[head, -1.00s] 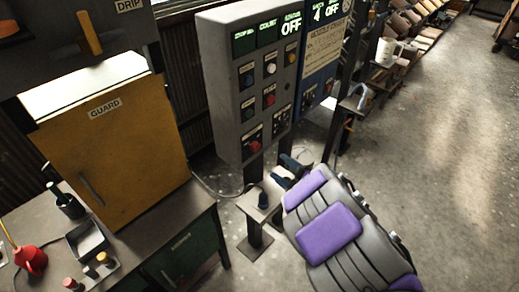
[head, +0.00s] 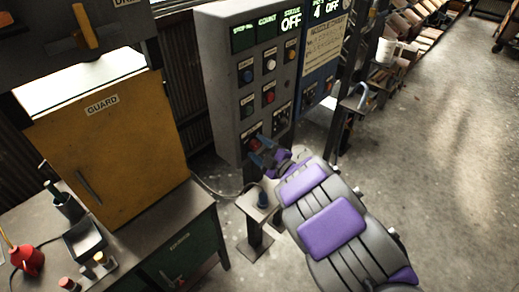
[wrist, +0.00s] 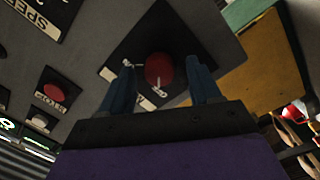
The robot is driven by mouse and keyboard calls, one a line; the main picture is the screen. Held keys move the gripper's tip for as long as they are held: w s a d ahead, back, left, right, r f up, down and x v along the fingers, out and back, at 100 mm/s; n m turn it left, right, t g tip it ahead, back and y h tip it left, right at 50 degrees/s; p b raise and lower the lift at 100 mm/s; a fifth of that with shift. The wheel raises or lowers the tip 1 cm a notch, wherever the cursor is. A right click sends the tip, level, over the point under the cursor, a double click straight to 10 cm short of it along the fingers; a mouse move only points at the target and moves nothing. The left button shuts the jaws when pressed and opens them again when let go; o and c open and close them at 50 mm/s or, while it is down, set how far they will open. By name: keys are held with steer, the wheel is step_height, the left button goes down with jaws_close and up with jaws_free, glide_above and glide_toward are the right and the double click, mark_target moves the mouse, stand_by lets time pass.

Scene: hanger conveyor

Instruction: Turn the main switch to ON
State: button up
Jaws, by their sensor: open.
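The main switch looks to be the red rotary knob (head: 254,144) low on the grey control panel (head: 222,85). In the wrist view the red knob (wrist: 158,70) sits on a black diamond-looking plate (wrist: 195,45), with small white marks beside it that I cannot read. My gripper (head: 262,153) is open in front of the knob. In the wrist view its two blue fingers (wrist: 161,82) stand on either side of the knob, with gaps visible; contact cannot be told.
Other buttons, such as a red one (head: 268,95), are above on the panel. A blue panel (head: 319,60) stands to the right. A yellow guard box (head: 110,150) and a bench (head: 150,225) are at left. A small stand (head: 257,203) is below the panel. Floor is open at right.

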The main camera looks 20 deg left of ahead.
steer(key=shift+f, duration=0.1)
steer(key=c, duration=1)
